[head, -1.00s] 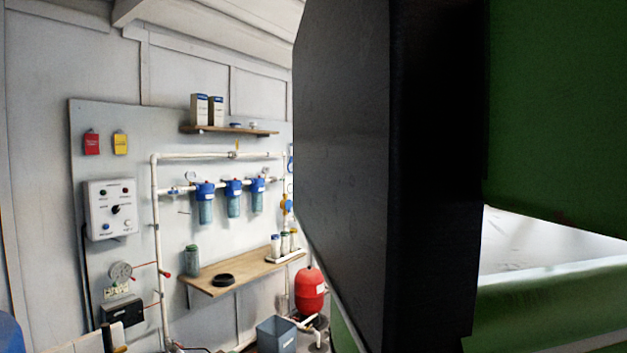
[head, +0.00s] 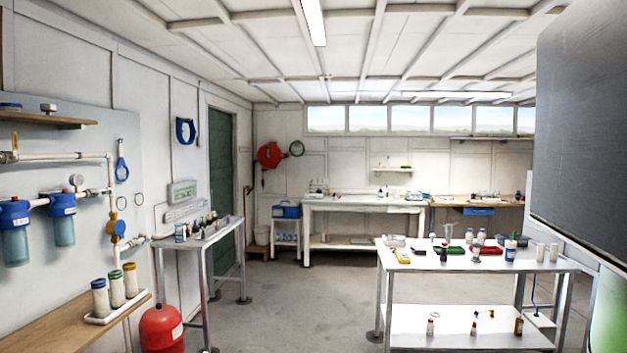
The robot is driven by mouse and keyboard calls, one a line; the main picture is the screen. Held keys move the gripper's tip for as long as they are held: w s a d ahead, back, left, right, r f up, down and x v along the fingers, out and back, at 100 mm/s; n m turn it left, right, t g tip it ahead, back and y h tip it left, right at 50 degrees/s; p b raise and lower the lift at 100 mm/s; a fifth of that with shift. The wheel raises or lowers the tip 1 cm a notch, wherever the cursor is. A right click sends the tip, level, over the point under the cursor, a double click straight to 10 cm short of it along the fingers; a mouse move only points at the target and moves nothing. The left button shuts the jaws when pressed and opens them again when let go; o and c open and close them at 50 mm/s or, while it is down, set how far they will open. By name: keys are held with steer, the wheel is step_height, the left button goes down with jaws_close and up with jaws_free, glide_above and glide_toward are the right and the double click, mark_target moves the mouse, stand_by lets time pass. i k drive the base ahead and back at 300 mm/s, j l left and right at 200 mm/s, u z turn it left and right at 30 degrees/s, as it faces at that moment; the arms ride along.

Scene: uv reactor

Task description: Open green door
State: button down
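The green door (head: 222,180) is in the left wall toward the back of the room, seen at a steep angle. It looks shut in its pale frame. A metal side table stands in front of its near part and hides its lower near side. Any handle is too small to make out. My gripper is not in the head view, so its state and distance from the door do not show.
The metal side table (head: 207,240) with small items and a red tank (head: 161,328) stand at left. A white two-level table (head: 450,262) stands at right. Bare floor (head: 290,300) lies between them. A large dark panel (head: 585,130) blocks the right edge.

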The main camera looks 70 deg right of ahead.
mark_target(219, 123)
steer(key=z, duration=1.5)
steer(key=i+z, duration=0.15)
steer(key=i, duration=8.1)
